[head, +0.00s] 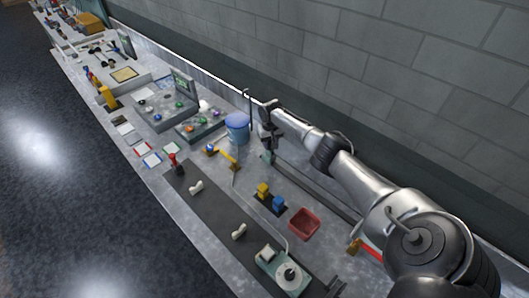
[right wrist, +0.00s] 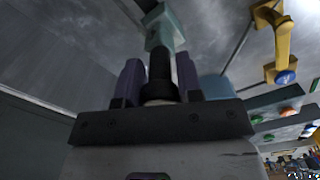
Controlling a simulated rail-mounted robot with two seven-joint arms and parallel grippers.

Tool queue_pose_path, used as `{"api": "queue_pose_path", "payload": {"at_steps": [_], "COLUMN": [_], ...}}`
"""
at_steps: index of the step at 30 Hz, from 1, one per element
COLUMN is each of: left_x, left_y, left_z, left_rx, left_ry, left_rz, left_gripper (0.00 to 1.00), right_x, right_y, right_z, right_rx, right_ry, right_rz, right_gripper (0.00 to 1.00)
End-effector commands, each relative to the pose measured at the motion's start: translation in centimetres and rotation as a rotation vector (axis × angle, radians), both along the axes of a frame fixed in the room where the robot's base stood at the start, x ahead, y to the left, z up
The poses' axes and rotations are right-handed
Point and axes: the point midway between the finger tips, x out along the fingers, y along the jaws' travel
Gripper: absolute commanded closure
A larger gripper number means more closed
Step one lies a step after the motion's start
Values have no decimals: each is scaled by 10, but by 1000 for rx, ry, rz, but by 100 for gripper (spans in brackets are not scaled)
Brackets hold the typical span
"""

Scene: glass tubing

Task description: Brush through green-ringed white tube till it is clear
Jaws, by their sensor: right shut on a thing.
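Two small white pieces lie on the dark mat (head: 217,227), one nearer the middle (head: 196,187) and one nearer the front (head: 239,232). They may be tubes, but I cannot make out a green ring on either. My right gripper (head: 270,138) is over the back of the bench, right of the blue container (head: 237,124). In the right wrist view my gripper (right wrist: 159,66) has its purple fingers shut on a black cylindrical handle (right wrist: 158,91). A teal block (right wrist: 165,22) shows just beyond the handle. I cannot tell whether they are joined. My left gripper is out of view.
A yellow arm-like fixture (head: 224,157), a red bin (head: 303,223) and a yellow-and-blue holder (head: 271,197) stand near the mat. A panel of coloured knobs (head: 198,125) is further left. The wall runs close behind my right arm.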

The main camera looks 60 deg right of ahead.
Motion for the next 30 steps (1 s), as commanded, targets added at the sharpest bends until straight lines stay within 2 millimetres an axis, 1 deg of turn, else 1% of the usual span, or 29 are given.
{"api": "queue_pose_path", "payload": {"at_steps": [4, 14, 15, 18, 19, 26, 30], "left_x": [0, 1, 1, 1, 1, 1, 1], "left_y": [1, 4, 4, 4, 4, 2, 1], "left_z": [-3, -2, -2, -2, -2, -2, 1], "left_rx": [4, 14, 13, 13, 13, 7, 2], "left_ry": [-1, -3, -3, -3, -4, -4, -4], "left_rz": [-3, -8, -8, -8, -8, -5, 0], "left_gripper": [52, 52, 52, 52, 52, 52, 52], "right_x": [0, 0, 0, -1, -1, -1, -1], "right_y": [-5, -5, -5, -5, -5, -5, -6], "right_z": [0, 1, 1, 1, 1, 1, 11], "right_rx": [0, 0, 0, 0, 0, -1, -1], "right_ry": [-1, -1, -1, -1, -1, -1, -2], "right_rz": [-6, -7, -7, -7, -7, -7, -7], "right_gripper": [100, 100, 63, 53, 51, 51, 51]}}
